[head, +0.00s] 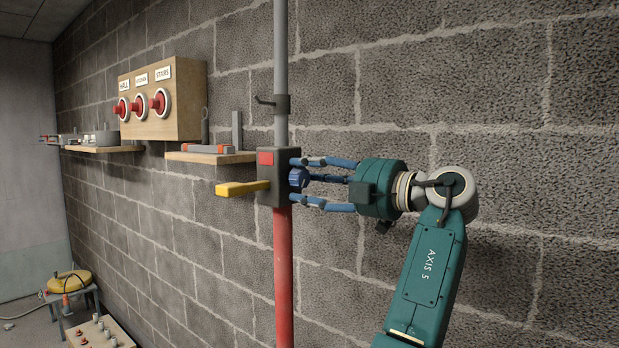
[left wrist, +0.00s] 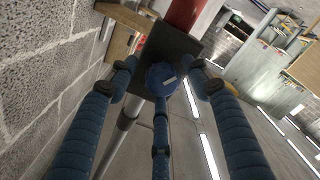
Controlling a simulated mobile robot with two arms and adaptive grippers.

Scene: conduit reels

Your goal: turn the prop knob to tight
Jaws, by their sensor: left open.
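The prop is an upright pole, grey above (head: 281,60) and red below (head: 283,260), with a dark clamp box (head: 271,195) around it. The blue prop knob (head: 297,178) sticks out of the box's right side. In the left wrist view the knob (left wrist: 160,76) faces me and carries a short pale mark. My left gripper (head: 304,182) comes from the right, its blue fingers spread around the knob, tips close to the box. The fingers look apart from the knob, though contact is hard to judge. Any tight marking is not readable. My right gripper is not in view.
A yellow lever (head: 242,188) juts left from the box. Wooden shelves (head: 212,157) and a board with red knobs (head: 190,98) are on the block wall. A yellow reel (head: 69,282) stands on a low stand at lower left. The wall runs close behind my arm.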

